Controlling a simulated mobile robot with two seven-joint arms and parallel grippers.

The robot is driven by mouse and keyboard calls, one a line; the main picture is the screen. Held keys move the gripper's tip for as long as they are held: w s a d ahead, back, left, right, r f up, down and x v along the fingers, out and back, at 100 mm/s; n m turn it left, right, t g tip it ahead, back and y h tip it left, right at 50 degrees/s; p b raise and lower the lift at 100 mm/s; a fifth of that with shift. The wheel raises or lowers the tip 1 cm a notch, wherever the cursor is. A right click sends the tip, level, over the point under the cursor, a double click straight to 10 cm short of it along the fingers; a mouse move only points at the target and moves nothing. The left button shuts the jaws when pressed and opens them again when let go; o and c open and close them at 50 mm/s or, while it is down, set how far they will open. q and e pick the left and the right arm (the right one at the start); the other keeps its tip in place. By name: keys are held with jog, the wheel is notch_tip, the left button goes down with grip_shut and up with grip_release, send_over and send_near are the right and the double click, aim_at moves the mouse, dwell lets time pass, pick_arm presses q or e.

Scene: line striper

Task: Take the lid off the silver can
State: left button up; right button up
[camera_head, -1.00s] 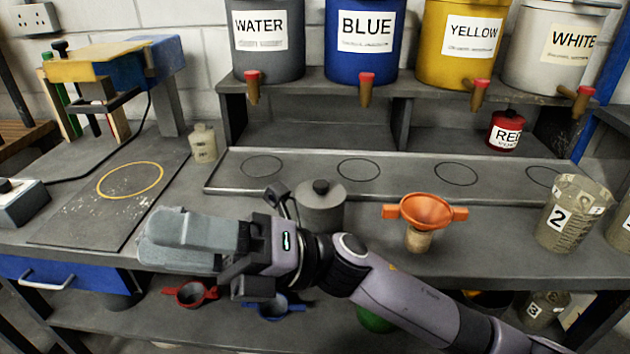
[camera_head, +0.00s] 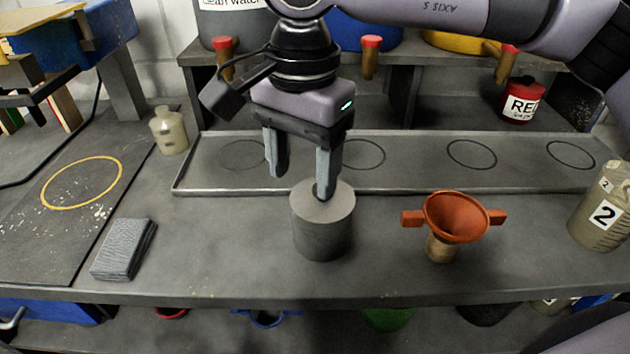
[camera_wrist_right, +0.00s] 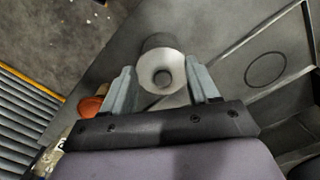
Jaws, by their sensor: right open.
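The silver can (camera_head: 322,236) stands upright on the bench, a plain grey cylinder with its lid (camera_head: 341,199) on top. The lid's round knob (camera_wrist_right: 163,78) shows in the right wrist view; one finger hides it in the head view. My right gripper (camera_head: 300,184) points down over the can, open and empty. In the head view one finger overlaps the lid and the other is left of the can. In the right wrist view the can lies beyond and between the fingers (camera_wrist_right: 163,92). Contact cannot be told. My left gripper is not in view.
An orange funnel (camera_head: 456,217) on a small stand is right of the can. A grey block (camera_head: 124,248) lies to the left. Behind are a long tray (camera_head: 205,182), a small bottle (camera_head: 168,130) and a red can (camera_head: 522,100).

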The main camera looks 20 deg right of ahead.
jog(key=w+d+r, duration=0.1)
jog(key=w+d+h, duration=0.1)
jog(key=shift+d+r+t, duration=0.3)
jog(key=shift+r+t, duration=0.05)
jog(key=shift+t, duration=0.05)
jog(key=shift+w+d+f, duration=0.2)
notch_tip(320, 180, down, 6)
jog(key=shift+d+f+p, duration=0.15)
jog(key=shift+f+p, duration=0.1)
jog(key=shift+p, duration=0.3)
jog(key=c, duration=1.1)
